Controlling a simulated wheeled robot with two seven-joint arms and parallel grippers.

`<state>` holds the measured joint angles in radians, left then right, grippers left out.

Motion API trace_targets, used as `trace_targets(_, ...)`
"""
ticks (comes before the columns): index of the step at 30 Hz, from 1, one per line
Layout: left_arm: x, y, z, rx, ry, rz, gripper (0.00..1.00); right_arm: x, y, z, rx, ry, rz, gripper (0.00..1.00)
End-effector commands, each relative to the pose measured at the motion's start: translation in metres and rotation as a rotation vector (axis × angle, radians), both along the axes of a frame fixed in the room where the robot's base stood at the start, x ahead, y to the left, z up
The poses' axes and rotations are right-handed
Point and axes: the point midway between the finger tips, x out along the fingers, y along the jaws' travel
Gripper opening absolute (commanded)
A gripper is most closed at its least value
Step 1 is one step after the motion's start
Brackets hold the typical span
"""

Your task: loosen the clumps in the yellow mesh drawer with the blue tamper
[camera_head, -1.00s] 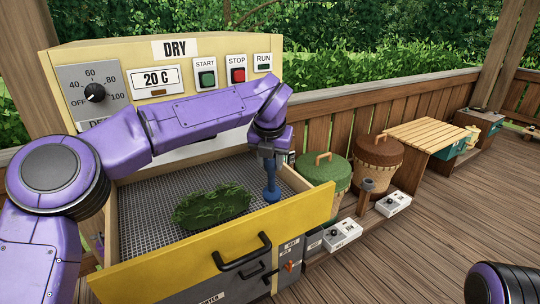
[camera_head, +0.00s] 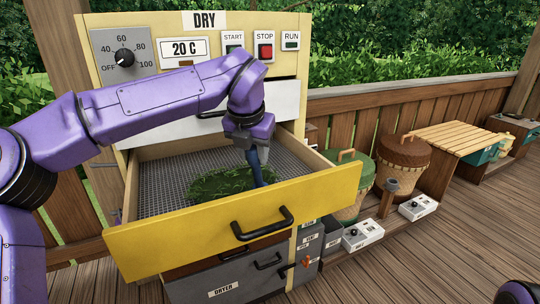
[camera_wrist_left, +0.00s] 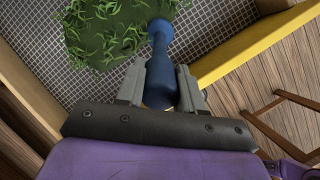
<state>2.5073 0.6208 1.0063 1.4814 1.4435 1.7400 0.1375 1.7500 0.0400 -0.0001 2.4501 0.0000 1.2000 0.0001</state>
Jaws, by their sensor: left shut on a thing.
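The yellow mesh drawer (camera_head: 165,243) is pulled open, with a fine grey mesh floor. A flat mat of green leaves (camera_head: 218,183) lies on the mesh; in the left wrist view, loose curled leaves (camera_wrist_left: 105,35) lie over its darker green mass. My left gripper (camera_head: 257,148) is above the drawer's right part, shut on the blue tamper (camera_head: 260,174). In the left wrist view the tamper (camera_wrist_left: 160,50) stands between the two fingers, its foot at the edge of the leaves. Whether it presses on them I cannot tell. My right gripper is out of view.
The dryer's panel (camera_head: 190,48) stands behind the drawer, with a dial, a 20 C display and buttons. Lidded baskets (camera_head: 402,165), small white control boxes (camera_head: 363,236) and a slatted table (camera_head: 455,138) stand to the right.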

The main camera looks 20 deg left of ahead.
Motion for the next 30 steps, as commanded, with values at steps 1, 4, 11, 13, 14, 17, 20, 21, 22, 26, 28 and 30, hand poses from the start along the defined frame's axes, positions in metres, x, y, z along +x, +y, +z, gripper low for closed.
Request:
trace_targets(1,-0.005,0.006,-0.002,-0.003,-0.003,0.001,0.00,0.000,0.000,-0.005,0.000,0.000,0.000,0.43)
trace_targets(4,-0.014,0.016,-0.001,-0.001,-0.003,0.000,0.00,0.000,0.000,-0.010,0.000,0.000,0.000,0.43)
trace_targets(11,-0.037,0.039,-0.001,-0.001,-0.003,0.000,0.00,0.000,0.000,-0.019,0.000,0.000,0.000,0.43)
trace_targets(13,-0.044,0.046,0.000,-0.002,-0.003,0.001,0.00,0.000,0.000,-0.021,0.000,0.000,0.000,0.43)
trace_targets(14,-0.047,0.049,-0.001,-0.002,-0.002,0.001,0.00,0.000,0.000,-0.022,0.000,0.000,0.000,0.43)
trace_targets(17,-0.056,0.059,-0.001,-0.002,-0.003,0.000,0.00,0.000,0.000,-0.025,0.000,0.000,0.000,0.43)
trace_targets(20,-0.066,0.069,0.000,-0.001,-0.003,0.000,0.00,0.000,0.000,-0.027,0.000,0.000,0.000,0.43)
trace_targets(21,-0.070,0.073,0.000,-0.001,-0.003,0.000,0.00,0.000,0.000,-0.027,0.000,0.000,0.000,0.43)
trace_targets(22,-0.073,0.076,0.000,-0.003,-0.003,0.001,0.00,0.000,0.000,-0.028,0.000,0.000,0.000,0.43)
trace_targets(26,-0.085,0.090,0.000,-0.001,-0.003,0.002,0.00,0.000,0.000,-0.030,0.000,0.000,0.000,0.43)
trace_targets(28,-0.092,0.096,0.000,-0.002,-0.003,-0.001,0.00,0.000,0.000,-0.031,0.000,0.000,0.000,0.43)
trace_targets(30,-0.099,0.104,0.000,-0.003,-0.003,0.002,0.00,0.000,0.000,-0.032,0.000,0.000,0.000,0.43)
